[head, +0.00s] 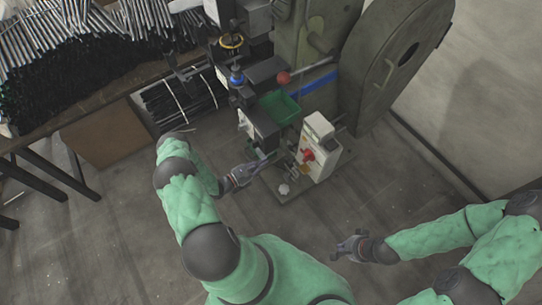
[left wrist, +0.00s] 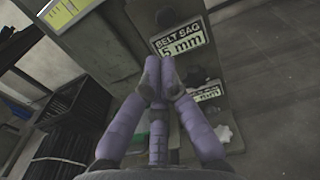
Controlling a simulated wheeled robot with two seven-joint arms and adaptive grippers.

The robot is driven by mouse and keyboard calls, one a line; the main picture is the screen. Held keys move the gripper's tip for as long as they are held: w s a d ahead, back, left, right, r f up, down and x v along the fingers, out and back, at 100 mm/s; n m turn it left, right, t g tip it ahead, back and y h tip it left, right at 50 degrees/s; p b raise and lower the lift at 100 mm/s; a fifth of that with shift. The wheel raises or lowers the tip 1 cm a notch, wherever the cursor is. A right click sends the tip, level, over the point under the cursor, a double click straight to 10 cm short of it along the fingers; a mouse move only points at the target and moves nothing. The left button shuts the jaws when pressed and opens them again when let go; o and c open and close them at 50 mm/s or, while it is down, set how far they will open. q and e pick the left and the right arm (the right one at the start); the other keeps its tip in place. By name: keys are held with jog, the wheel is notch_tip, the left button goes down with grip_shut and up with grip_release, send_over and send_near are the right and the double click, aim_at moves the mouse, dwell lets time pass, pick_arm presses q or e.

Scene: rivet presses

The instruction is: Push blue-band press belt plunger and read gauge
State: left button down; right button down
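The blue-band press is a large green machine with a blue band (head: 318,86) on its body, at the top of the head view. My left gripper (head: 262,162) is low in front of it, near a dark box-shaped unit. In the left wrist view its two purple fingers (left wrist: 162,66) meet at the tips, with nothing seen between them. Just beyond the tips is a white plate (left wrist: 182,42) reading "BELT SAG 5 mm". A second plate (left wrist: 206,92) below is partly hidden by a finger. I cannot make out the plunger or a gauge dial. My right gripper (head: 350,246) hangs over bare floor, away from the press.
A green bin (head: 280,107), a lever with a red ball (head: 283,77) and a white box with a red knob (head: 319,160) stand close by. A wooden table (head: 92,95) with piled rods is at left. The front floor is clear.

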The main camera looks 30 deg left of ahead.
pick_arm(q)
jog(key=shift+s+a, duration=0.25)
jog(key=shift+s, duration=0.3)
jog(key=s+d+m+g+h, duration=0.4)
jog(key=d+m+g+h, duration=0.4)
jog(key=d, duration=0.8)
jog(key=s+d+m+g+y, duration=0.6)
jog(key=s+m+g, duration=0.4)
jog(key=s, duration=0.4)
jog(key=w+d+r+m+t+y, duration=0.1)
jog(key=w+d+r+m+y, duration=0.2)
jog(key=m, duration=0.8)
notch_tip(320, 180, up, 4)
jog(key=shift+w+r+t+y+p, duration=0.25)
jog(key=shift+t+y+p, duration=0.15)
jog(key=shift+y, duration=0.6)
